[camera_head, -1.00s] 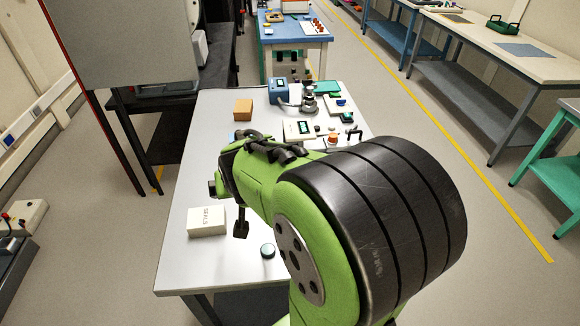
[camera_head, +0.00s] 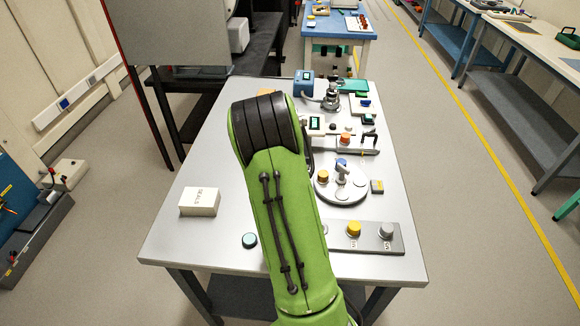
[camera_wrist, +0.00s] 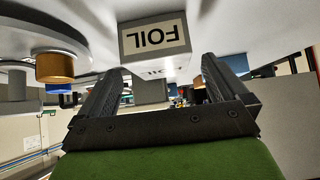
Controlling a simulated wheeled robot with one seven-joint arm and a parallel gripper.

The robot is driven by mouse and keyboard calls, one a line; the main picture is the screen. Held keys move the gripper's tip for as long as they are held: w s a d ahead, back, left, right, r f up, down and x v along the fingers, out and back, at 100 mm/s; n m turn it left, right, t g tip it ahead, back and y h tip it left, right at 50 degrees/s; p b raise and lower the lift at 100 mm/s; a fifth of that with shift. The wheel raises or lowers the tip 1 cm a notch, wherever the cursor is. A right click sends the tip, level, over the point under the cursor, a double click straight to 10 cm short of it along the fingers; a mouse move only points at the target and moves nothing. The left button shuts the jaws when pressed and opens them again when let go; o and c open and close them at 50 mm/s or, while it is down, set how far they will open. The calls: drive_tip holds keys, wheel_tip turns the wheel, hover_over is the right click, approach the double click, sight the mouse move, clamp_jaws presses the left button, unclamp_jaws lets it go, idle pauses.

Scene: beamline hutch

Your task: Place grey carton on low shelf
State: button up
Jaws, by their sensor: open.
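A grey carton (camera_wrist: 155,38) labelled FOIL shows in the wrist view, upper middle, just beyond my fingers. My gripper (camera_wrist: 160,82) is open, with its two fingers apart and the carton lying ahead of the gap. It does not look held. A paler face or box with partly cut lettering shows just below the carton; I cannot tell which. In the head view my arm hides the gripper and the carton. A dark low shelf (camera_head: 240,297) shows beneath the near table; I cannot tell if this is the task's shelf.
The grey table (camera_head: 215,235) holds a white SEALS box (camera_head: 199,201), a teal round lid (camera_head: 250,240), a round turntable (camera_head: 342,186) and a knob strip (camera_head: 375,239). A blue device (camera_head: 303,86) and other instruments stand at the back. A dark rack (camera_head: 190,95) is at the left.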

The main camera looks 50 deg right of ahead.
drive_tip(key=x, duration=0.5)
drive_tip(key=shift+w+d+b, duration=0.1)
drive_tip(key=shift+d+b, duration=0.1)
drive_tip(key=shift+b, duration=0.15)
drive_tip(key=shift+r, duration=0.1)
drive_tip(key=c, duration=1.1)
